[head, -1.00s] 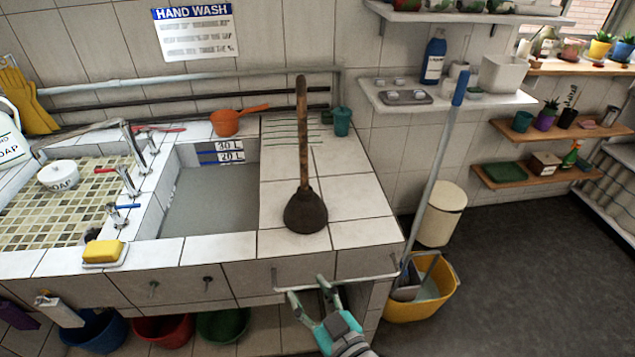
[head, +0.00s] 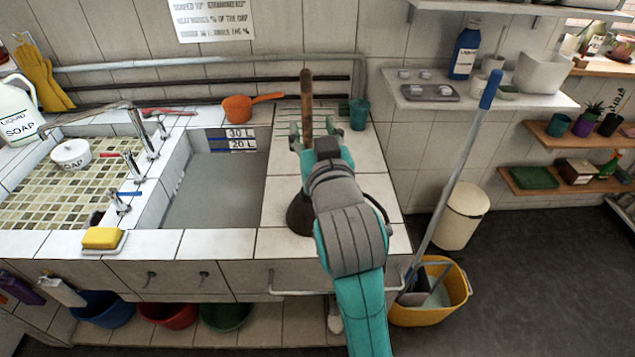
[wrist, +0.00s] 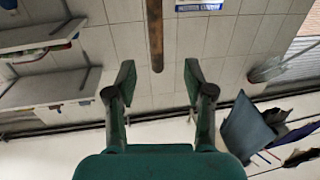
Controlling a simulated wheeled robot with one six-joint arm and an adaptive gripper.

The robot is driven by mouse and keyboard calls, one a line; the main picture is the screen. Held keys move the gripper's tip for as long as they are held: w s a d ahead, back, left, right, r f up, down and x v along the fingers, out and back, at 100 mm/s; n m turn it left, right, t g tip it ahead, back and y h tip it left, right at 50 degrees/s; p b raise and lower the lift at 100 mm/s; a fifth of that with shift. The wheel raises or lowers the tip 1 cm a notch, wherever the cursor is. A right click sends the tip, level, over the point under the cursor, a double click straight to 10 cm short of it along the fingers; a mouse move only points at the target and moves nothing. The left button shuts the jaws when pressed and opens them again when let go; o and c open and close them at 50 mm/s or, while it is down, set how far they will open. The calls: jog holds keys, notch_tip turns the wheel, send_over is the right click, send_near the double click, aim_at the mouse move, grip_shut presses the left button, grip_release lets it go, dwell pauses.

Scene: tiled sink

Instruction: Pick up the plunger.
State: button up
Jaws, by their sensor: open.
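The plunger stands upright on the tiled counter right of the sink, its wooden handle (head: 306,92) pointing up. Its dark rubber cup (head: 297,215) is partly hidden behind my arm. My gripper (head: 312,138) is open and in front of the handle, hiding its middle in the head view. In the wrist view, the handle (wrist: 155,35) comes down from the top edge, and its visible end lies between the lines of the two open fingers (wrist: 158,75). No contact shows, and I cannot tell the exact gap in depth.
A teal cup (head: 359,114) stands close by on the right. An orange pan (head: 238,109) sits behind the sink basin (head: 205,195). A blue-tipped mop pole (head: 455,170) leans from a yellow bucket (head: 455,295) at right. A shelf (head: 480,98) juts from the wall.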

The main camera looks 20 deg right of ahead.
aim_at(307, 103)
jog(key=w, duration=0.2)
jog(key=w+d, duration=0.1)
jog(key=w, duration=0.2)
jog(key=shift+r, duration=0.2)
jog(key=shift+w+d+f, duration=0.1)
jog(key=shift+w+d, duration=0.1)
jog(key=shift+w, duration=0.75)
jog(key=shift+w+d, duration=0.25)
jog(key=shift+w, duration=0.75)
jog(key=shift+w+d+f, duration=0.1)
jog(key=shift+w+d, duration=0.1)
jog(key=shift+w, duration=0.75)
grip_shut()
